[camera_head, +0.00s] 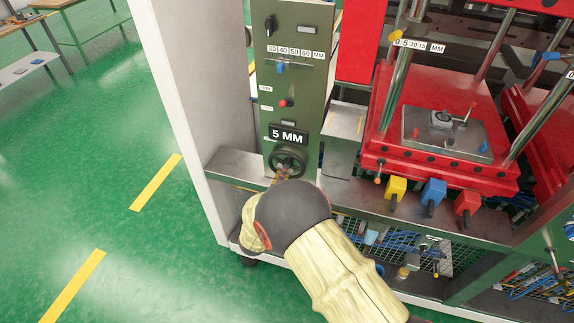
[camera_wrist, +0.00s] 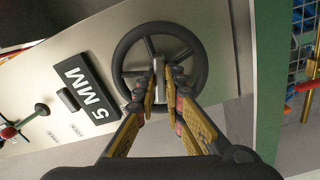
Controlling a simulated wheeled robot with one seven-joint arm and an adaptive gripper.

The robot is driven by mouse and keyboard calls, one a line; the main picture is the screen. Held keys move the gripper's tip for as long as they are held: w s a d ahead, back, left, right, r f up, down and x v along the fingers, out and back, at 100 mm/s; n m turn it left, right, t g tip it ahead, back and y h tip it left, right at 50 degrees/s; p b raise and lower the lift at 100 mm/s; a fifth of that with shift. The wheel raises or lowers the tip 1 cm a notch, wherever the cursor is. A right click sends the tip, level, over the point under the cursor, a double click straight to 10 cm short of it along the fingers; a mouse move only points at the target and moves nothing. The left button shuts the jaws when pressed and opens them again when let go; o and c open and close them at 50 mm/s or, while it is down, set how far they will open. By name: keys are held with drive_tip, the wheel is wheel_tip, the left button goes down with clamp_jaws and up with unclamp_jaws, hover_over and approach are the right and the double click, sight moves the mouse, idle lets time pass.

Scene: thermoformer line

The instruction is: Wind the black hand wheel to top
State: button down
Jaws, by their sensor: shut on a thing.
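The black hand wheel (camera_head: 289,149) sits low on the dark green control panel, just under a black plate (camera_head: 288,135) that reads 5 MM. In the wrist view the spoked wheel (camera_wrist: 160,28) fills the upper middle, with the 5 MM plate (camera_wrist: 84,86) to its left, turned sideways. My gripper (camera_wrist: 157,82) is at the wheel, its two fingers shut on part of it inside the rim. In the head view my gripper (camera_head: 283,172) reaches the wheel's lower side, and my wrist hides the area below.
Above on the panel are a red lever (camera_head: 286,103), a blue slider (camera_head: 281,67) and a black knob (camera_head: 271,24). A red press (camera_head: 440,180) with metal columns stands right, with yellow, blue and red blocks (camera_head: 433,190) below it. Green floor lies open on the left.

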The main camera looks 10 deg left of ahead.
drive_tip(key=shift+n, duration=0.3)
drive_tip(key=shift+n+p, duration=1.2)
drive_tip(key=shift+p, duration=0.05)
drive_tip(key=c, duration=1.8)
unclamp_jaws()
drive_tip(key=shift+s, duration=0.1)
drive_tip(key=s+a, duration=0.1)
drive_tip(key=s, duration=1)
drive_tip(key=shift+s, duration=0.4)
